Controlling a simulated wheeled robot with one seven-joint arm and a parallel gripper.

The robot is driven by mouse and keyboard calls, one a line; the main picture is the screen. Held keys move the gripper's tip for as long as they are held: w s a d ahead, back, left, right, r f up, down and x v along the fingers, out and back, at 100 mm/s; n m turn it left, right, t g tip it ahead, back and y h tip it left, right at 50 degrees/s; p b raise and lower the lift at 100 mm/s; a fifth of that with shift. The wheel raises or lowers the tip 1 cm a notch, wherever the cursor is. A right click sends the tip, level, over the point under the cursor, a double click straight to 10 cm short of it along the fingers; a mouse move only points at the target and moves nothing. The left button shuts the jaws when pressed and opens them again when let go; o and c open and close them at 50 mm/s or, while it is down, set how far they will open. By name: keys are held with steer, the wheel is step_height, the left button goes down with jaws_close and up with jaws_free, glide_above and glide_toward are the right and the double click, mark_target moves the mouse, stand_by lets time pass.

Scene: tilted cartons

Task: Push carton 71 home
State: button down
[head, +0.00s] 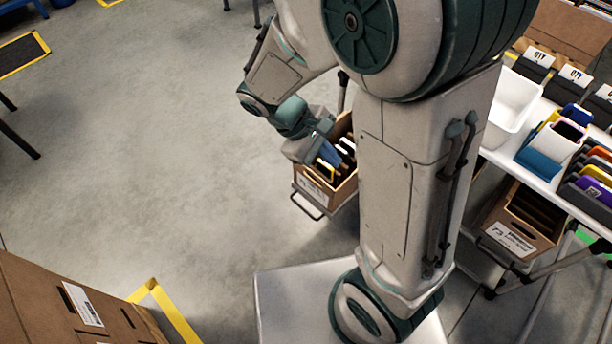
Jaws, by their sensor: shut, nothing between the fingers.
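An open brown carton (316,190) is at the middle of the head view, left of my arm's column. It sits on a pulled-out support with a metal bar handle (308,206) at its front. Its white front label is too small to read, so I cannot confirm it is carton 71. Several thin items, one yellow-edged, stand inside it. My gripper (328,158) is shut and empty, at the carton's open top; its fingertips are hard to make out, and I cannot tell whether they touch the carton. My arm hides the carton's right side and what lies behind it.
A second labelled carton (522,222) sits low under the white table (492,154) at right. The table holds a white bin (512,102) and colourful containers. A large brown box (40,300) fills the bottom left.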

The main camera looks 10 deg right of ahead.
steer(key=w+a+f+n+t+h+b, duration=0.25)
steer(key=f+n+b, duration=0.2)
steer(key=f, duration=0.45)
steer(key=w+a+f+n+t+h+b, duration=0.1)
steer(key=w+a+f+n+h+b, duration=0.25)
steer(key=f, duration=0.55)
steer(key=n+t+h+b, duration=0.2)
steer(key=n+t+b, duration=0.6)
steer(key=t+b, duration=0.1)
glide_toward(315, 176)
steer(key=b+x, duration=0.2)
steer(key=x, duration=0.3)
steer(key=shift+w+d+b, duration=0.1)
steer(key=shift+d+b, duration=0.1)
steer(key=shift+b, duration=0.15)
steer(key=shift+w+d+r, duration=0.15)
steer(key=shift+w+d, duration=0.25)
steer(key=shift+d, duration=0.15)
